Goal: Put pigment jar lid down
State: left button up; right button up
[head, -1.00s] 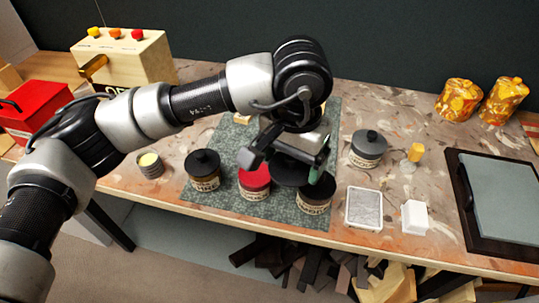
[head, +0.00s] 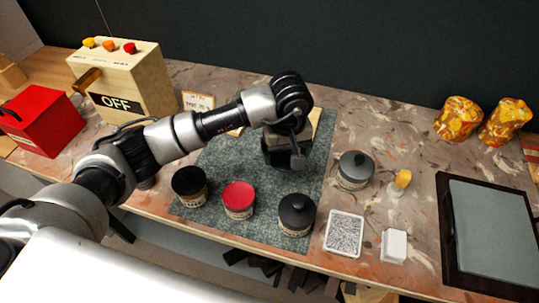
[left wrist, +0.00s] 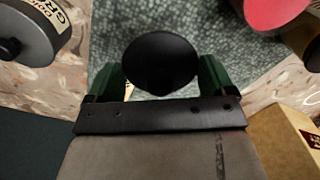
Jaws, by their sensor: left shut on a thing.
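My left gripper (head: 288,158) is over the back part of the grey-green mat (head: 268,232), seen from above and behind its own arm. In the left wrist view its green fingers (left wrist: 163,75) are shut on a round black lid (left wrist: 160,62). The gripper hides the lid in the head view, and I cannot tell whether it touches the mat. A jar with a bare red top (head: 239,196) stands on the mat. A black-topped jar (head: 189,186) is to its left, and another black-topped jar (head: 297,214) is to its right.
A grey lidded jar (head: 356,171) stands right of the mat; it also shows in the left wrist view (left wrist: 35,30). A wooden OFF box (head: 140,85) stands back left.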

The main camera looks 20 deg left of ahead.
pick_arm(q)
send_over(261, 167)
jog(key=f, duration=0.2)
jog(key=f+p, duration=0.1)
jog(key=f, duration=0.1)
jog(key=shift+d, duration=0.3)
jog(key=shift+a+f, duration=0.1)
jog(key=shift+a, duration=0.15)
notch_tip(261, 167, down, 4)
jog(key=shift+r+p, duration=0.15)
jog(key=shift+p, duration=0.15)
jog(key=shift+f, duration=0.2)
pick_arm(e)
jog(key=shift+a+r, duration=0.2)
jog(key=shift+r, duration=0.25)
jog(key=shift+a+r, duration=0.2)
jog(key=shift+r, duration=0.25)
jog(key=shift+f, duration=0.1)
